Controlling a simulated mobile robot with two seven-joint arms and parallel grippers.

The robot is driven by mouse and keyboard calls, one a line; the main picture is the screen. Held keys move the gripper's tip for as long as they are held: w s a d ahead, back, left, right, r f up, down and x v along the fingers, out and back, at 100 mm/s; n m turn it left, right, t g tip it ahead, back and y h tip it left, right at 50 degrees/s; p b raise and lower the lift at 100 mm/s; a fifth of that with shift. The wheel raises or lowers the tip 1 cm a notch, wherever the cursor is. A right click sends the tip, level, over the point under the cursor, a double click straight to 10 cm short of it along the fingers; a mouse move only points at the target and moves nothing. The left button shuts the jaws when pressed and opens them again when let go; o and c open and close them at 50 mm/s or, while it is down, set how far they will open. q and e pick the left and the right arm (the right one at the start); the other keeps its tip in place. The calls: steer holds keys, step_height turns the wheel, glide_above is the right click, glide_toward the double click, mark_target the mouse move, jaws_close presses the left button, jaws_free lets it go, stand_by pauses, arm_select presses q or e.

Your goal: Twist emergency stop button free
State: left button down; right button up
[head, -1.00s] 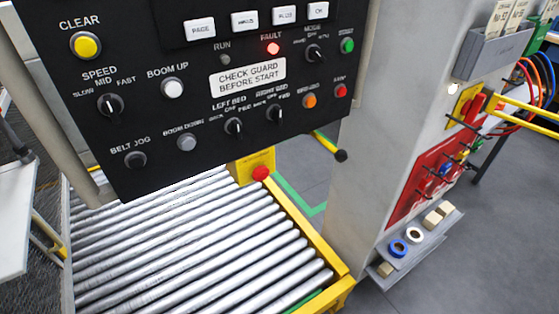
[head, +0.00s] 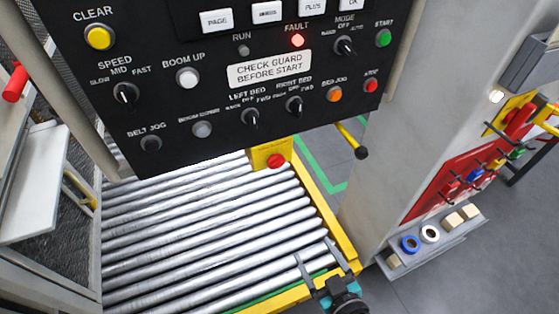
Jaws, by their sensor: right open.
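A red mushroom-shaped emergency stop button (head: 276,161) sits on a yellow box (head: 262,156) at the far end of the roller conveyor, just below the black control panel. My right gripper (head: 314,251) is at the bottom of the head view, over the near right part of the rollers. Its two thin fingers are spread apart with nothing between them, and they point up the picture towards the button, well apart from it. My left gripper is not in view.
The black control panel (head: 215,85) hangs across the top, with a small red STOP button (head: 371,86) at its right. Yellow rails edge the roller conveyor (head: 190,230). A black-tipped yellow lever (head: 350,138) sticks out below the panel. A grey pillar (head: 400,150) stands at right.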

mark_target(278, 165)
step_height(278, 165, up, 12)
steer(key=w+a+t+y, duration=0.1)
steer(key=a+t+y, duration=0.1)
steer(key=t, duration=0.1)
steer(key=shift+n, duration=0.4)
steer(key=x, duration=1.5)
steer(key=shift+w+a+f, duration=0.1)
steer(key=shift+w+a, duration=0.05)
steer(key=shift+a, duration=0.05)
steer(key=shift+c, duration=0.2)
jaws_close()
